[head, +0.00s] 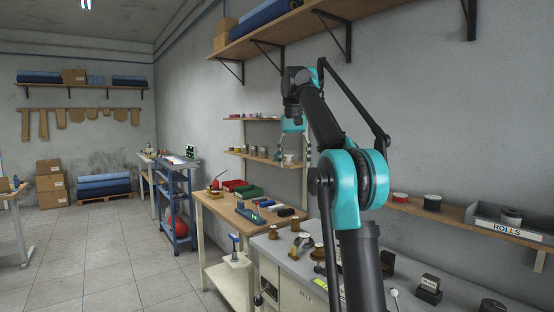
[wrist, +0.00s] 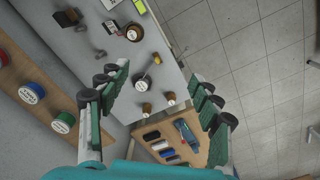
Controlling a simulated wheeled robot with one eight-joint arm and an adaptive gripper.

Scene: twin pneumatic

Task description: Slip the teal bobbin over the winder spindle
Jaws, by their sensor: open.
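My gripper (head: 293,156) is raised in front of the wall shelves in the head view. In the wrist view its two green-padded fingers (wrist: 160,88) are spread wide with nothing between them. A grey disc with a slim rod (wrist: 144,81) stands on the grey bench below; I cannot tell whether it is the winder spindle. No bobbin is clearly teal. A green-topped spool (wrist: 63,123) and a blue-topped spool (wrist: 33,92) stand on the wooden shelf at the wrist view's left. Fingers and arm hide parts of the bench.
Brown spools (wrist: 147,109) stand on the grey bench (wrist: 88,62), near a dark roll (wrist: 134,33). A wooden table (head: 232,203) with coloured bins adjoins the bench. A wall shelf (head: 458,216) with a ROLLS box (head: 507,229) runs along the right.

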